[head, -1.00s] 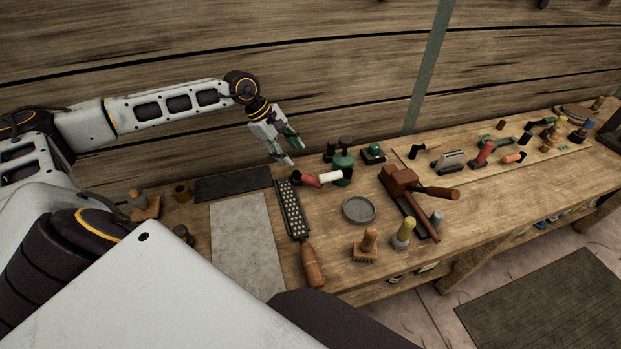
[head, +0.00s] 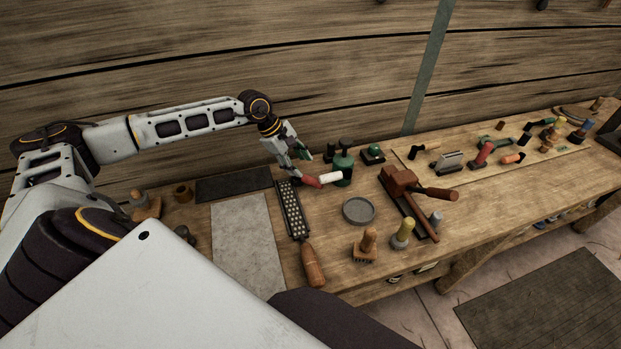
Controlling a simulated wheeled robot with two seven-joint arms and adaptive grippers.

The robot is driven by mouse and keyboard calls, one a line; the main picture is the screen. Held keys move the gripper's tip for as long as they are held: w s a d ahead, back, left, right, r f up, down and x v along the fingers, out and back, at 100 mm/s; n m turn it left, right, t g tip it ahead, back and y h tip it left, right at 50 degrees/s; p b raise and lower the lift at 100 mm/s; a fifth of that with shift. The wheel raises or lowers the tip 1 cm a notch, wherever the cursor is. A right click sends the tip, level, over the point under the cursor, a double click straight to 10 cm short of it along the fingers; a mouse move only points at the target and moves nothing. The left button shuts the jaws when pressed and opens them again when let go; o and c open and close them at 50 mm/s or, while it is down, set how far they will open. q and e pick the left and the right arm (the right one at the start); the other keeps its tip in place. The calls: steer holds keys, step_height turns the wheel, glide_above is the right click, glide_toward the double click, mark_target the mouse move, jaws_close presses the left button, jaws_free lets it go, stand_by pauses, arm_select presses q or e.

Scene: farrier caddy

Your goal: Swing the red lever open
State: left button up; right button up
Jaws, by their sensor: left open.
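A red piece (head: 309,181) lies on the workbench just right of the rasp, in line with a white cylinder (head: 331,177) that reaches to a green canister (head: 344,164). My left gripper (head: 297,164) is open, with its fingers pointing down just above and behind the red piece. I cannot tell whether a finger touches it. Another red handle (head: 483,153) stands tilted on the board farther right, well away from the gripper. My right gripper is not in view.
A wooden-handled rasp (head: 293,209) lies in front of the gripper, beside a grey plate (head: 247,245). A round grey dish (head: 358,210) and a wooden mallet (head: 400,184) are to the right. The plank wall (head: 330,65) rises behind the bench.

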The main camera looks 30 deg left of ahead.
mark_target(311, 179)
arm_select(q)
steer(key=shift+p+x, duration=0.55)
steer(key=shift+x, duration=3.8)
jaws_close()
